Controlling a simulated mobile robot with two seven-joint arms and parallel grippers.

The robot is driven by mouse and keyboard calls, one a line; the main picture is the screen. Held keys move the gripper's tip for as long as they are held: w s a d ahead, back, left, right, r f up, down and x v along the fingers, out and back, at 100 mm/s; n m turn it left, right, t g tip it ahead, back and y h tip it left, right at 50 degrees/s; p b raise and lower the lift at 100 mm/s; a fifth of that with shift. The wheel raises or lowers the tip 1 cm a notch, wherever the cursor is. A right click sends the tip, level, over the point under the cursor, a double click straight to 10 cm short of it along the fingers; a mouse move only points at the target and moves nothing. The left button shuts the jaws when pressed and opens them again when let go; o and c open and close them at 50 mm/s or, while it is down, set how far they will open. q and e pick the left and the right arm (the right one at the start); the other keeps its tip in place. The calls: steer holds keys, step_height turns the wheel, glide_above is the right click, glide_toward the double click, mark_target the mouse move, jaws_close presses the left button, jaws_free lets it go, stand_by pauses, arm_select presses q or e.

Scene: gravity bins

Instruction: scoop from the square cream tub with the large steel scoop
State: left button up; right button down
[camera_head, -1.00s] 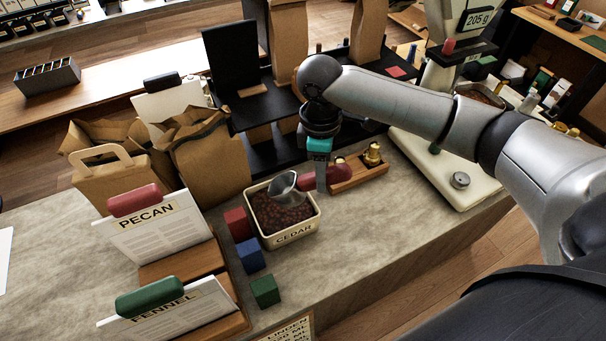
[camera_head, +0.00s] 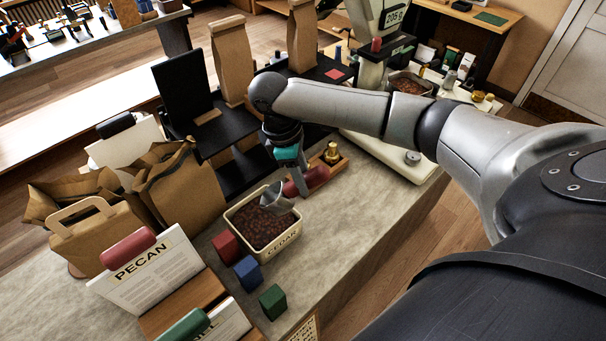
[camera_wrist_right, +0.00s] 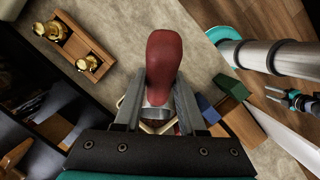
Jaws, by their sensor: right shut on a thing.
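The square cream tub (camera_head: 285,243) stands on the counter, filled with small reddish-brown pieces (camera_head: 256,224). The large steel scoop (camera_head: 276,198) has its metal bowl over the tub, at the contents near the far right rim; how deep it reaches I cannot tell. My right gripper (camera_head: 303,184) is shut on the scoop's red handle (camera_head: 317,175), just beyond the tub's right corner. In the right wrist view the red handle (camera_wrist_right: 163,65) stands between the two fingers, and the gripper hides most of the tub.
Red (camera_head: 226,246), blue (camera_head: 247,272) and green (camera_head: 272,301) blocks line the tub's near left side. A wooden weight holder (camera_head: 341,164) with a brass weight stands behind the gripper. Paper bags (camera_head: 181,186) and the PECAN card (camera_head: 150,272) are left. Counter right of the tub is clear.

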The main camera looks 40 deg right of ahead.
mark_target(291, 200)
steer(key=f, duration=0.1)
steer(key=w+a+f+b, duration=0.1)
steer(key=f, duration=0.1)
steer(key=f+b, duration=0.1)
steer(key=f, duration=0.1)
steer(key=shift+w+a+f, duration=0.2)
steer(key=shift+a+f, duration=0.05)
steer(key=shift+a, duration=0.05)
steer(key=f, duration=0.1)
steer(key=f+b, duration=0.1)
steer(key=f, duration=0.1)
steer(key=shift+w+a+f+b, duration=0.1)
steer(key=shift+w+a+b, duration=0.15)
steer(key=shift+a+b, duration=0.15)
steer(key=shift+d+r, duration=0.1)
steer(key=shift+r, duration=0.1)
steer(key=shift+f, duration=0.75)
